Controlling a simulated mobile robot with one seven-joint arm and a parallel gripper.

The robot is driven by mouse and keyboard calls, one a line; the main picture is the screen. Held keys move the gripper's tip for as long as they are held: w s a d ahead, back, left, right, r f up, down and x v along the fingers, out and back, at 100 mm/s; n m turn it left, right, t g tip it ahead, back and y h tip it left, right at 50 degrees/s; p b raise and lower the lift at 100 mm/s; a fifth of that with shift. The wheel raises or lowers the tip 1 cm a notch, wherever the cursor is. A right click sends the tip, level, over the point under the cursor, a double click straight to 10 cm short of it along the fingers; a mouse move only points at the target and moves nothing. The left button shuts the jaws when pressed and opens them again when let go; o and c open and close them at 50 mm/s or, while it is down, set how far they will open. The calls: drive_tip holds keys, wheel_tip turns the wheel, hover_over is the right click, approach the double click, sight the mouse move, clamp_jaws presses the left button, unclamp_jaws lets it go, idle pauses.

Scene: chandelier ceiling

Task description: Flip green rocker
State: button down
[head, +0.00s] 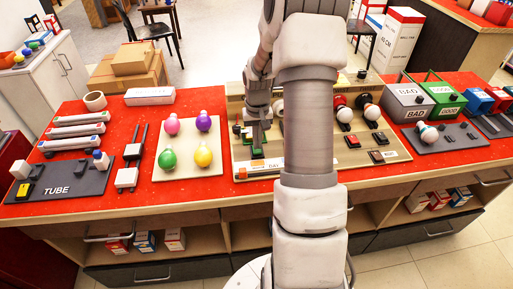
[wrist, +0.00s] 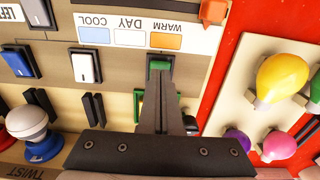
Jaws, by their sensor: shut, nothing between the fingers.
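The green rocker (wrist: 160,63) is set in a dark frame on the beige switch board (wrist: 112,64), below the WARM label and the orange patch in the wrist view. My gripper (wrist: 158,78) is shut with nothing between its fingers. Its fingertips overlap the near end of the rocker in the wrist view; I cannot tell whether they touch it. In the head view my gripper (head: 258,143) points down at the board, over the green rocker (head: 257,153). My fingers hide part of the rocker, and its tilt is unclear.
A white rocker (wrist: 86,67) and a blue rocker (wrist: 17,61) sit left of the green one in the wrist view. A bulb board (head: 188,171) stands left in the head view. A red rocker (head: 352,142) is to the right. My arm hides the board's middle.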

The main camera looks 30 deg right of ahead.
sight(257, 151)
drive_tip(key=shift+f+b, duration=0.65)
drive_tip(key=shift+f, duration=0.3)
idle(0.8)
drive_tip(key=shift+r, duration=0.1)
drive_tip(key=shift+r+p, duration=2.5)
drive_tip(key=shift+r, duration=0.95)
